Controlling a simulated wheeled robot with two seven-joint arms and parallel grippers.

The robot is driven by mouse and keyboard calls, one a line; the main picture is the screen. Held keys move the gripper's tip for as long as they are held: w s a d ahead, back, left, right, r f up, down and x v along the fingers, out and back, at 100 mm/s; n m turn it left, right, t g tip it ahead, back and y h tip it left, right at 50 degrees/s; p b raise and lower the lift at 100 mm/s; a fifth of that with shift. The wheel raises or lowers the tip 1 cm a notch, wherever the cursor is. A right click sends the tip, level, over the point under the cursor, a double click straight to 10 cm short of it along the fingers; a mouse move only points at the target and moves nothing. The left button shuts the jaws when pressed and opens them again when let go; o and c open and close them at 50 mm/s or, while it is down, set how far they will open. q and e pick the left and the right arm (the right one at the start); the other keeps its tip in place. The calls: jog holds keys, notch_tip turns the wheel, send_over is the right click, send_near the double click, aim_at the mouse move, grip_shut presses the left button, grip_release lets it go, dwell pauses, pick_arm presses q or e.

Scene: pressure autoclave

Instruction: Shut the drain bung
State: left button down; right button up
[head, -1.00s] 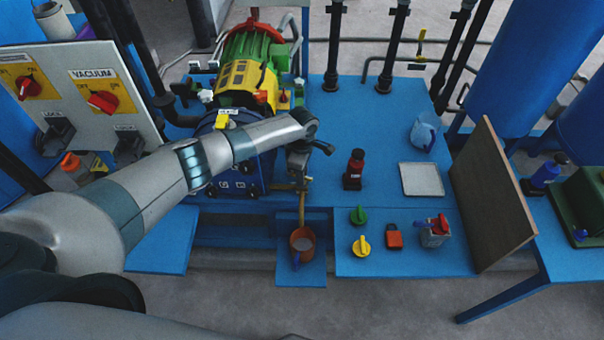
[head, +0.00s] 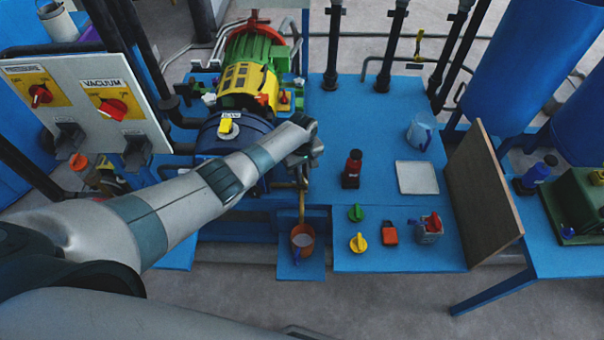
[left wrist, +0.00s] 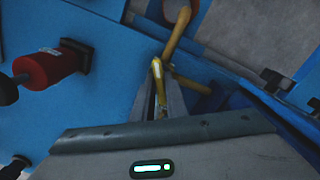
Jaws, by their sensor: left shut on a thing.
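The drain is a brass pipe (head: 301,203) that runs down from the front of the blue vessel (head: 236,140). In the left wrist view a thin brass lever (left wrist: 157,72) stands beside the thicker brass pipe (left wrist: 178,32). I take this lever to be the drain bung's handle. My left gripper (left wrist: 160,103) is shut on the lever, whose lower end is between the fingers. In the head view my left gripper (head: 302,158) is at the top of the brass pipe, and my wrist hides the lever. My right gripper is not in view.
An orange cup (head: 309,252) stands under the pipe on a small blue shelf (head: 288,271). Green and yellow knobs (head: 358,243) and a wooden board (head: 485,195) are further right.

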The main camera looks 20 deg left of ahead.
pick_arm(q)
jog(key=m, duration=1.2)
jog(key=shift+m, duration=0.4)
jog(key=m, duration=0.5)
jog(key=m+b, duration=0.1)
jog(key=m, duration=0.5)
jog(key=shift+m, duration=0.4)
jog(key=c, duration=1.8)
grip_release()
jog(key=shift+o, duration=0.2)
jog(key=shift+r, duration=0.1)
